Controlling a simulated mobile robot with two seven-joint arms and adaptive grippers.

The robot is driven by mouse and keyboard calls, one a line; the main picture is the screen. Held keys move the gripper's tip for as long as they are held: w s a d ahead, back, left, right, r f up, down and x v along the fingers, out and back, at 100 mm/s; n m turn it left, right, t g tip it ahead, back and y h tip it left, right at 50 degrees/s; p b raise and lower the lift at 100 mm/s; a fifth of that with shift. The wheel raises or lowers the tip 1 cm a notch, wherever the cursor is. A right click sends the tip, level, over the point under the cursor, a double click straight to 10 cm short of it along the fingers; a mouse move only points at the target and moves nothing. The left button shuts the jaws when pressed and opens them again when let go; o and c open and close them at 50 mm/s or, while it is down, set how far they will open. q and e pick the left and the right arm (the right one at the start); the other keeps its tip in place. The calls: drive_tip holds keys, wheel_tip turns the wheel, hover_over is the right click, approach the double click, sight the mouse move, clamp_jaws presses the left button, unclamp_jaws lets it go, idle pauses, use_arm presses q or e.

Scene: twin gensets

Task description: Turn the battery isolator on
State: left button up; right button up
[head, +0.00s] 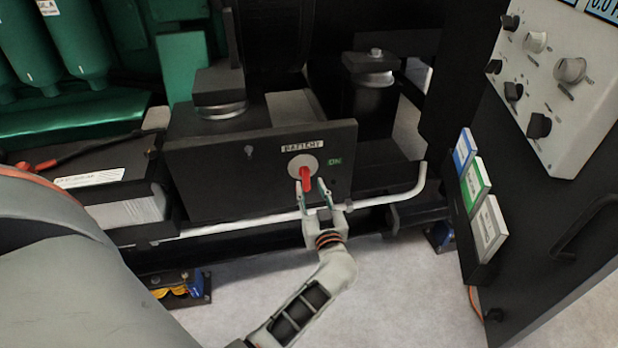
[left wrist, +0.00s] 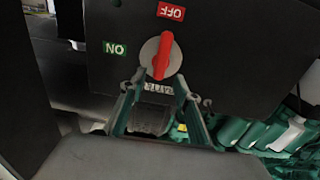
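The battery isolator is a red handle (head: 306,180) on a round grey plate (head: 302,163), on a dark box front under a BATTERY label (head: 304,147). The green ON label (head: 334,161) is to its right. In the left wrist view, which is upside down, the red handle (left wrist: 161,57) is near upright, pointing to the red OFF label (left wrist: 171,11); the ON label (left wrist: 115,48) is at its left. My left gripper (head: 311,187) is open in front of the handle, its fingertips spread about the handle's line. I cannot tell whether they touch it. My right gripper is not in view.
A pale pipe (head: 400,193) runs below the box, close under my left gripper. A battery (head: 105,190) with a red cable stands at the left. A grey control panel (head: 570,75) and a document rack (head: 478,205) are at the right. Bare floor lies below.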

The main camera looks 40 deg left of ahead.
sight(307, 177)
use_arm(q)
drive_tip(key=x, duration=0.4)
drive_tip(key=shift+f+b, duration=0.2)
drive_tip(key=shift+b, duration=0.15)
drive_tip(key=shift+w+a+r, duration=0.15)
drive_tip(key=shift+w+a, duration=0.2)
drive_tip(key=shift+a, duration=0.05)
clamp_jaws()
